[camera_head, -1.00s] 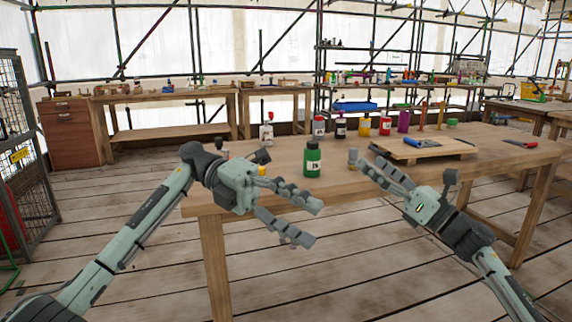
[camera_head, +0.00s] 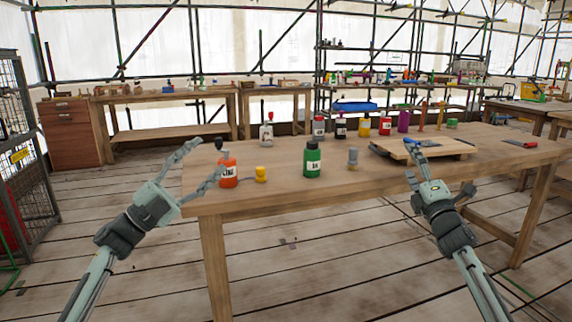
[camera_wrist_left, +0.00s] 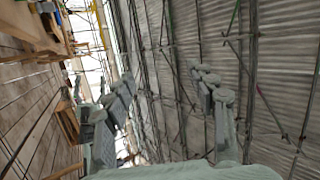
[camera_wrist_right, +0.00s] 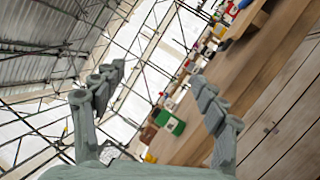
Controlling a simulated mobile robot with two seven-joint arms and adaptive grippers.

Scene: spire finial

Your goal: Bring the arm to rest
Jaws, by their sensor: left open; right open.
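My left gripper (camera_head: 203,167) is open and empty at the left end of the wooden table, its fingers pointing up and right near an orange bottle. Its spread fingers also show in the left wrist view (camera_wrist_left: 168,100), with nothing between them. My right gripper (camera_head: 432,164) is open and empty in front of the table's near edge, below the wooden board. Its spread fingers also show in the right wrist view (camera_wrist_right: 155,95), with the green bottle behind them in the distance.
The table (camera_head: 300,192) carries an orange bottle (camera_head: 228,172), a yellow-capped item (camera_head: 261,174), a green bottle (camera_head: 312,160), a grey item (camera_head: 352,158), several bottles behind, and a wooden board (camera_head: 455,148). A wire cage (camera_head: 30,180) stands at left.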

